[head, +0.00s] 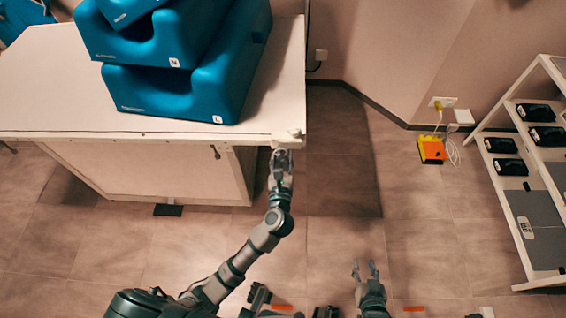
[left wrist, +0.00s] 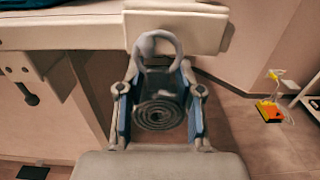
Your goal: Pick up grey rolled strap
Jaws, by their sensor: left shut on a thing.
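The grey rolled strap (left wrist: 158,113) shows its dark spiral end between the two fingers of my left gripper (left wrist: 160,100) in the left wrist view. A paler grey loop (left wrist: 158,46) stands just beyond it, in front of the table edge; I cannot tell whether it is part of the strap. My left gripper is shut on the strap. In the head view my left gripper (head: 281,165) is at the front right corner of the white table (head: 60,75). My right gripper (head: 365,270) is low over the floor, its fingers apart and empty.
Blue foam blocks (head: 185,85) are stacked on the table. A white rack (head: 520,225) with several dark items stands at the right. A yellow and orange box (head: 432,150) with a cable lies by the wall. The floor between is clear.

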